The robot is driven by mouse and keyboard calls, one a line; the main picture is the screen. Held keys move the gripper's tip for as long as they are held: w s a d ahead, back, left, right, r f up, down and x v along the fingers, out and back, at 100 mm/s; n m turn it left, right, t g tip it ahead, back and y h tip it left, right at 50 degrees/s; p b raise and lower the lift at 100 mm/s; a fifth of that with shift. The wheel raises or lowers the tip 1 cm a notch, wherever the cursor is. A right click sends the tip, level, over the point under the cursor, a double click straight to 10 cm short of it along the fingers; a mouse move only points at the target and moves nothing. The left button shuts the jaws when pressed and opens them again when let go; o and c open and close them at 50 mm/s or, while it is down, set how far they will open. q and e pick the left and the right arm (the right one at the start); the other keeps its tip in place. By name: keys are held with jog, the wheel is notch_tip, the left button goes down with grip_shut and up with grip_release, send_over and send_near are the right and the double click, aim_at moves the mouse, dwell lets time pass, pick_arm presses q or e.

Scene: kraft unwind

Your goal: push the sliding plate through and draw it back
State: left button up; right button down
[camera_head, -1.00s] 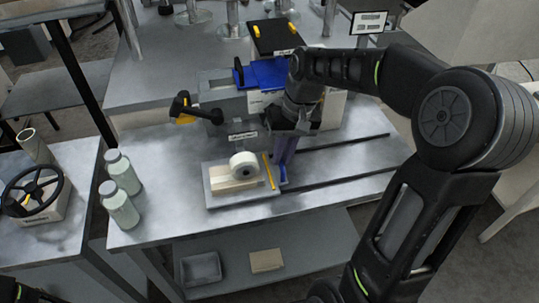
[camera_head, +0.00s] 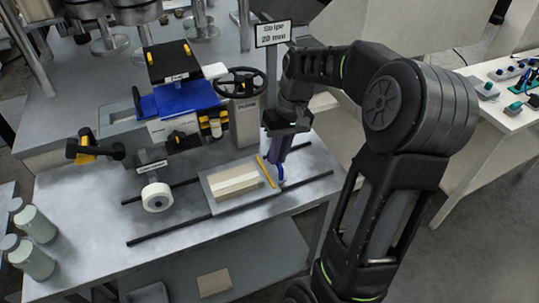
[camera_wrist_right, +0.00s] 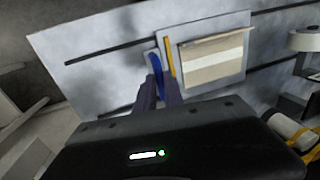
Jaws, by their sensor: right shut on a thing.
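The sliding plate (camera_head: 249,199) is a grey tray on two dark rails (camera_head: 180,231), to the right of the white roller (camera_head: 158,197). A tan block (camera_head: 222,187) with a pale stripe along it lies on the plate. A yellow strip (camera_head: 265,172) crosses its right end. My right gripper (camera_head: 279,172) is shut on the blue handle (camera_head: 283,183) at that end. In the right wrist view, the gripper fingers (camera_wrist_right: 158,92) meet at the blue handle (camera_wrist_right: 154,63), beside the plate (camera_wrist_right: 206,98). My left gripper is not in view.
The blue-topped machine (camera_head: 188,98) and a handwheel (camera_head: 243,83) stand behind the rails. A sign (camera_head: 273,33) rises behind my right arm. Two bottles (camera_head: 33,222) stand at the left. The table front (camera_head: 110,250) is clear.

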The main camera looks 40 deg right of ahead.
jog(key=shift+d, duration=0.25)
jog(key=c, duration=1.5)
grip_release()
jog(key=shift+s+d, duration=0.1)
jog(key=shift+o, duration=0.2)
jog(key=shift+r, duration=0.5)
notch_tip(320, 180, up, 7)
jog(key=d, duration=0.1)
jog(key=shift+s+d+f, duration=0.15)
jog(key=shift+s, duration=0.1)
